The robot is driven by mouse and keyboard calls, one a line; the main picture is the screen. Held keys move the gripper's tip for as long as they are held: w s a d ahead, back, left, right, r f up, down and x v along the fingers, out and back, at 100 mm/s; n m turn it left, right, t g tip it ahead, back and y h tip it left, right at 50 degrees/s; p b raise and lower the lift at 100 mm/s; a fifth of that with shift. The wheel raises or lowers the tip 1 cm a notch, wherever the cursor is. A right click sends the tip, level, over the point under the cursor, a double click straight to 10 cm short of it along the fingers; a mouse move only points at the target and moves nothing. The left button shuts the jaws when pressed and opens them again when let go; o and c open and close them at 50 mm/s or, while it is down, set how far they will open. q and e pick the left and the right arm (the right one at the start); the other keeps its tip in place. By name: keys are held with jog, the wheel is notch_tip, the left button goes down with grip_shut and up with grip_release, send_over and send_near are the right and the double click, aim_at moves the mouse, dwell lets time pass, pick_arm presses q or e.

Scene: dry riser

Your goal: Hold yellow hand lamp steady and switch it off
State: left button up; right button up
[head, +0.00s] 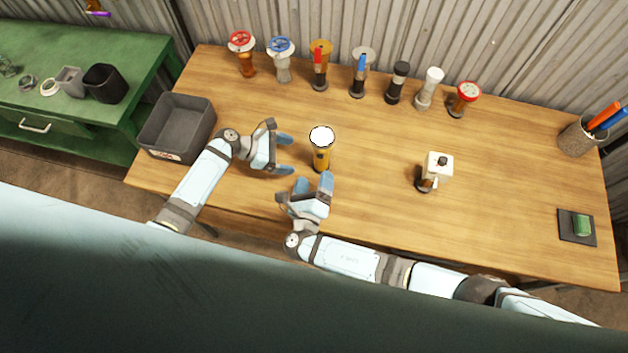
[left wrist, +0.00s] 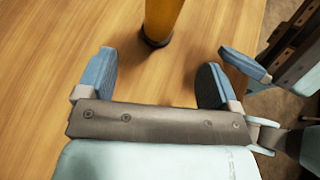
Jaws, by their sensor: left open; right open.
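The yellow hand lamp (head: 321,159) stands upright on the wooden table, its round top bright white as if lit. Its lower body and dark base also show in the left wrist view (left wrist: 163,18). My left gripper (head: 285,154) is open and empty just left of the lamp, its blue fingers pointing towards it. In the left wrist view the lamp is beyond and between the open fingertips (left wrist: 160,70), not touched. My right gripper (head: 314,182) is open and empty just in front of the lamp. The lamp's switch cannot be made out.
A row of several valves and fittings (head: 397,83) stands along the back. A grey bin (head: 178,127) is at the left, a white-topped device (head: 436,171) right of the lamp. A pen cup (head: 577,136) and a dark pad (head: 567,234) are far right. The table around the lamp is clear.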

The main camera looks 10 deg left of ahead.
aim_at(317, 161)
pick_arm(q)
jog(key=shift+x, duration=4.95)
jog(key=shift+c, duration=0.4)
jog(key=c, duration=0.8)
jog(key=o, duration=0.8)
jog(key=v, duration=1.2)
